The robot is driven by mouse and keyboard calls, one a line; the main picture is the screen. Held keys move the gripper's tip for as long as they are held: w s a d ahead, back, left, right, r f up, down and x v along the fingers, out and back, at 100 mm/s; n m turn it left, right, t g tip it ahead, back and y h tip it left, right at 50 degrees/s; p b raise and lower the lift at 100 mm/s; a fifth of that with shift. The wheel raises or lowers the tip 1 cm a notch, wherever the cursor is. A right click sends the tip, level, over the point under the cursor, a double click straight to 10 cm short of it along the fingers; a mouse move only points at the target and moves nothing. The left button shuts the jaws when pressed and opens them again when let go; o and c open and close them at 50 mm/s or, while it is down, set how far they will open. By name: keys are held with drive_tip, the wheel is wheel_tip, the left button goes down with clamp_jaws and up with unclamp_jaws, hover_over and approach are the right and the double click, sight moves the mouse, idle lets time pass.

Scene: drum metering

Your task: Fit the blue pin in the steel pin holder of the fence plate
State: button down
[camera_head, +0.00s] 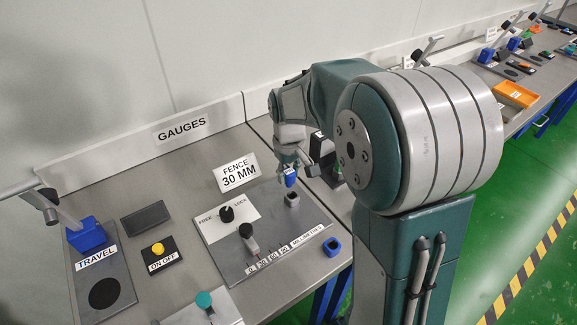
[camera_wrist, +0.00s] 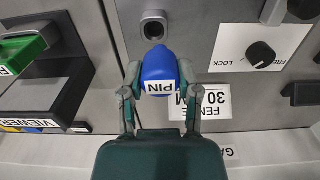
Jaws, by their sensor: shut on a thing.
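The blue pin (camera_wrist: 160,72), with a white PIN label, is held between the fingers of my gripper (camera_wrist: 158,88) in the wrist view. In the head view my gripper (camera_head: 291,168) and the blue pin (camera_head: 290,180) are over the back right of the fence plate (camera_head: 230,268). The steel pin holder (camera_head: 292,199) is a small grey block with a dark hole, just in front of the pin. In the wrist view the pin holder (camera_wrist: 153,26) is just beyond the pin, and the two look apart. The pin's lower end is hidden.
The FENCE 30 MM sign (camera_head: 238,173) stands behind. A green-topped VIEWER device (camera_wrist: 25,50) stands left in the wrist view.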

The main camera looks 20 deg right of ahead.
drive_tip(key=shift+d+f, duration=0.35)
drive_tip(key=shift+f, duration=0.2)
drive_tip(key=shift+d+f, duration=0.3)
drive_tip(key=shift+f, duration=0.5)
drive_tip(key=shift+a, duration=0.5)
drive_tip(key=shift+d, duration=0.35)
drive_tip(key=shift+a, duration=0.15)
drive_tip(key=shift+f, duration=1.6)
drive_tip(key=shift+c, duration=1.2)
unclamp_jaws()
drive_tip(key=shift+r, duration=0.1)
